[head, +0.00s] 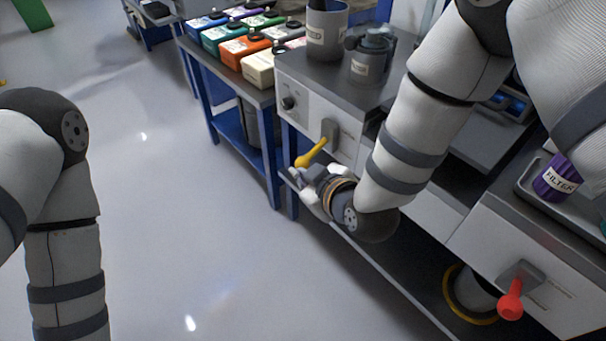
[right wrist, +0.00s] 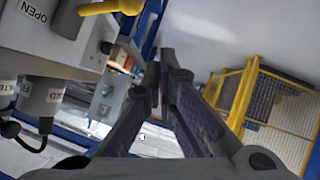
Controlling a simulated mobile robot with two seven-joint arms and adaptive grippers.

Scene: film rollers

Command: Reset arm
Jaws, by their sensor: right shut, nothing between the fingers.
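My right gripper (head: 297,180) is in front of the grey and white machine, just below its yellow-handled lever (head: 311,153). In the right wrist view, my right gripper (right wrist: 166,62) has its fingers together at the tips with nothing between them. The yellow handle (right wrist: 112,7) shows at the top left there, apart from the fingertips. My left arm comes down the left edge of the head view, and its gripper is out of the frame.
A blue bench (head: 243,92) with several coloured containers stands behind. A red-handled lever (head: 511,299) is on the right machine, below a purple filter cup (head: 556,178). A yellow barrier (right wrist: 270,105) shows in the right wrist view. The floor (head: 185,200) at centre left is clear.

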